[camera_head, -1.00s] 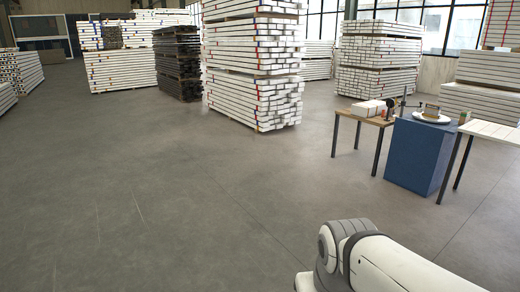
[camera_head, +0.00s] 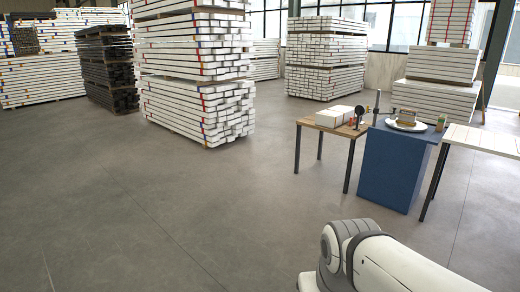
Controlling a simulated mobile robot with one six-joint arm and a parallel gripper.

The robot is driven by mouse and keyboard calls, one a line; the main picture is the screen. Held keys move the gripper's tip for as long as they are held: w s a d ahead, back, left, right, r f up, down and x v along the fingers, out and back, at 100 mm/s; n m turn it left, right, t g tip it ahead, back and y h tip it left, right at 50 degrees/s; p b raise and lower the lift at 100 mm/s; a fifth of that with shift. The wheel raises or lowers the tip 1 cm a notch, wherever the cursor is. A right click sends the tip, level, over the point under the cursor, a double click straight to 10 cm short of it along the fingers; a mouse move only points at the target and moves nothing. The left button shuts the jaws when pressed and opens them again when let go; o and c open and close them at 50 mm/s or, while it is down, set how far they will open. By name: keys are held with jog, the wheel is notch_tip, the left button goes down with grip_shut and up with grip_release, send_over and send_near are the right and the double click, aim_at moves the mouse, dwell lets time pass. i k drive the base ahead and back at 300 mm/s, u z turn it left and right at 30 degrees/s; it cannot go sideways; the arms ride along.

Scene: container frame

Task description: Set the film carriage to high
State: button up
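A blue cabinet (camera_head: 392,168) stands to the right, some distance off across the floor. On it is a white round plate (camera_head: 406,126) bearing a small tan and grey block-shaped item (camera_head: 406,116). A slim dark upright post (camera_head: 377,105) stands at the cabinet's left edge. A dark round part on a stand (camera_head: 360,110) is just left of the post. I cannot tell which of these is the film carriage, and its setting is too small to read. My white and grey arm shows at the lower right; my gripper is out of view.
A wooden table (camera_head: 309,123) with white packs (camera_head: 334,116) stands left of the cabinet. A pale table (camera_head: 483,139) stands right of it. Tall stacks of white boards (camera_head: 195,75) and dark boards (camera_head: 107,70) stand behind. The floor (camera_head: 150,200) in front is clear.

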aim_at(376, 112)
jog(key=z, duration=0.3)
jog(key=i, duration=2)
jog(key=z, duration=0.6)
jog(key=i, duration=1.9)
jog(key=u, duration=0.3)
jog(key=i, duration=0.95)
jog(key=u, duration=0.65)
jog(key=i, duration=1.3)
jog(key=z, duration=0.7)
jog(key=i, duration=0.75)
jog(key=z, duration=0.5)
